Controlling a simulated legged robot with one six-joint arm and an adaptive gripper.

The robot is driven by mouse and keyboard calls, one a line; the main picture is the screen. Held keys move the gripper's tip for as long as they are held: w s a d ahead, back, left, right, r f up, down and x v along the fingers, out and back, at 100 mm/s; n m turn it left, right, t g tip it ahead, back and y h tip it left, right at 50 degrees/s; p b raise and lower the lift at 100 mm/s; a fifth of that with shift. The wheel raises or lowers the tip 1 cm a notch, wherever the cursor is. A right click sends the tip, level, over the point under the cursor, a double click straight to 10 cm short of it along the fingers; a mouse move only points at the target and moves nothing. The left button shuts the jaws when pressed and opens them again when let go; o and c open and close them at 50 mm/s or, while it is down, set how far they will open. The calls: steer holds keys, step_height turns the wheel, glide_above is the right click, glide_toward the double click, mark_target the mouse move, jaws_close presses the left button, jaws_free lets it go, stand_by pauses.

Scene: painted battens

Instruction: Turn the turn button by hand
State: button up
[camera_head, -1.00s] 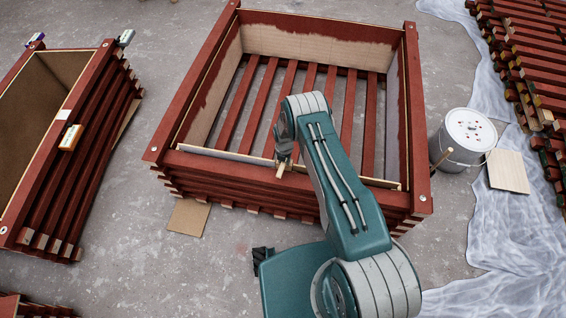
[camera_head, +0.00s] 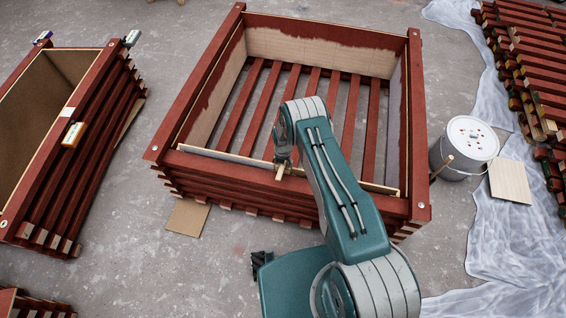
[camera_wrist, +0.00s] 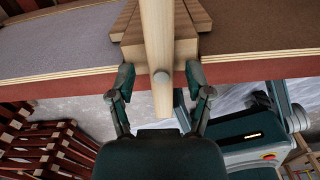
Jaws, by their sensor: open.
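The turn button is a pale wooden bar (camera_wrist: 158,40) with a round grey pivot head (camera_wrist: 163,77). In the wrist view it runs from the top edge down to the middle, between my fingers. In the head view its small pale end (camera_head: 279,174) shows at the near rim of the red slatted crate (camera_head: 230,170). My gripper (camera_wrist: 160,80) is open, one finger on each side of the bar. In the head view my gripper (camera_head: 282,160) is at the near rim, partly hidden by my arm.
A second red crate (camera_head: 85,130) stands at the left, with brushes on its rim. A white paint bucket (camera_head: 465,145) stands to the right, near plastic sheeting (camera_head: 515,235) and stacked battens (camera_head: 530,60).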

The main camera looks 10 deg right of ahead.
step_height(320, 180, up, 12)
stand_by(0.6)
stand_by(0.5)
